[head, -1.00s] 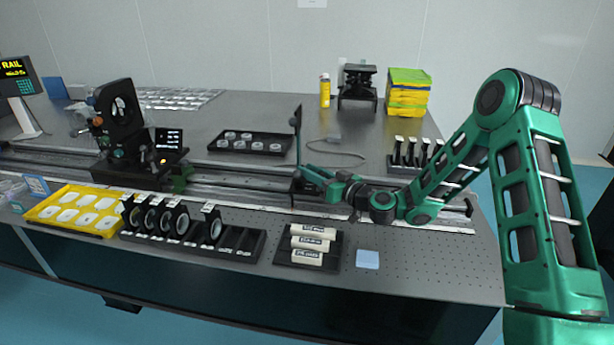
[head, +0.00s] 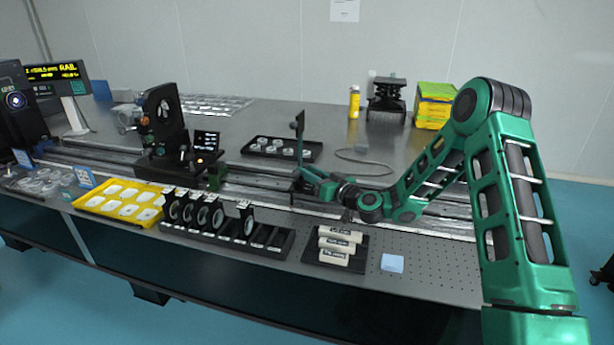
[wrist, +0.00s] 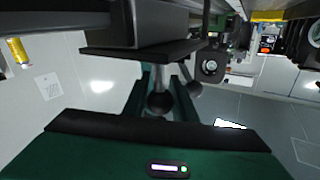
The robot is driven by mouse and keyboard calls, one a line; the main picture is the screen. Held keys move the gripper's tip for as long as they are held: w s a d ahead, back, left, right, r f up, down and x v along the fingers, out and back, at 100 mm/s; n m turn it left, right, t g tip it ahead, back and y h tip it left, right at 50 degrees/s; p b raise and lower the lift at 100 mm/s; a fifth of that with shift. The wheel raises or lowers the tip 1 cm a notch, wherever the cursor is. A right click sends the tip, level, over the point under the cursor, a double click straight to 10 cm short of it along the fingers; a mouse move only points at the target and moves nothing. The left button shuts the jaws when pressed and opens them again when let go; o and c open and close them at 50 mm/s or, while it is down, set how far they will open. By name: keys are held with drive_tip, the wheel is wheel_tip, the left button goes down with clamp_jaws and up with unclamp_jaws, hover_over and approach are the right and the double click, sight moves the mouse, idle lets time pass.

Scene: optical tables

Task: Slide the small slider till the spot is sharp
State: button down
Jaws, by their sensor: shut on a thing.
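The small slider (head: 299,187) sits on the long rail at the middle of the head view, with a thin dark upright plate (head: 299,125) on it. My gripper (head: 309,176) is at the slider, reaching in from the right. In the wrist view its green fingers are shut on a dark ball-ended knob (wrist: 160,103) under the slider's dark block (wrist: 140,52). The fingers hide part of the slider in the head view. A dark device (head: 17,110) at the far left shows a small round bright spot (head: 15,100); its sharpness is too small to tell.
A larger black carriage (head: 165,125) with a small screen stands on the rail left of the slider, with a gap between. A yellow tray (head: 98,209), a lens rack (head: 265,245) and a holder of white rolls (head: 357,258) lie in front. A black tray (head: 314,157) lies behind.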

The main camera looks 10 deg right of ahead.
sight(307, 186)
drive_tip(key=shift+d, duration=0.15)
drive_tip(key=c, duration=1.7)
unclamp_jaws()
drive_tip(key=shift+w+f, duration=0.1)
drive_tip(key=shift+c, duration=0.2)
drive_tip(key=shift+r, duration=0.6)
drive_tip(key=r, duration=0.2)
drive_tip(key=a+r, duration=0.1)
drive_tip(key=shift+s+r, duration=0.3)
drive_tip(key=shift+s, duration=0.05)
drive_tip(key=s+a+r, duration=0.6)
drive_tip(key=a, duration=0.2)
drive_tip(key=shift+s+a, duration=0.2)
